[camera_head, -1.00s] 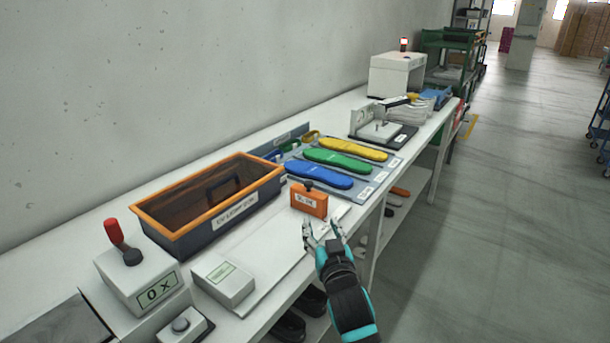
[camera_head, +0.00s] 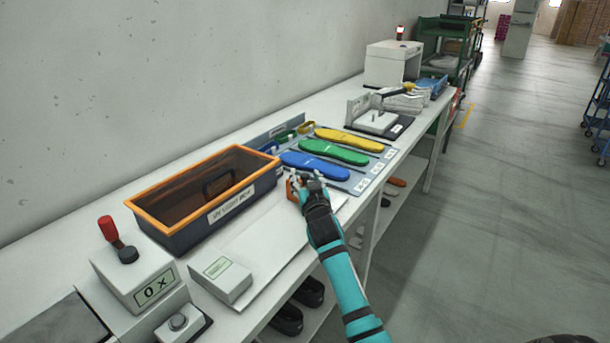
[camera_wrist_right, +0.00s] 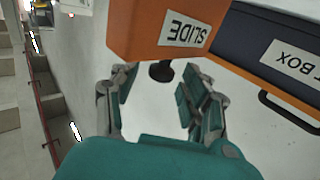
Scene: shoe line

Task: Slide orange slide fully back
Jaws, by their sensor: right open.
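The orange slide (camera_head: 292,190) is a small block on the white bench, beside the right end of the UV light box (camera_head: 165,232). In the head view my right gripper (camera_head: 304,179) covers much of it. In the right wrist view the slide (camera_wrist_right: 150,28) shows its "SLIDE" label and a dark knob (camera_wrist_right: 160,72). My right gripper (camera_wrist_right: 156,78) is open there, with one finger on each side of the knob. I cannot tell whether a finger touches it. My left gripper is not in view.
Blue (camera_head: 315,166), green and yellow insoles lie just beyond the slide. A white box (camera_head: 220,279) and a grey control box with a red lever (camera_head: 137,275) stand nearer. The bench surface between the white box and the slide is clear.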

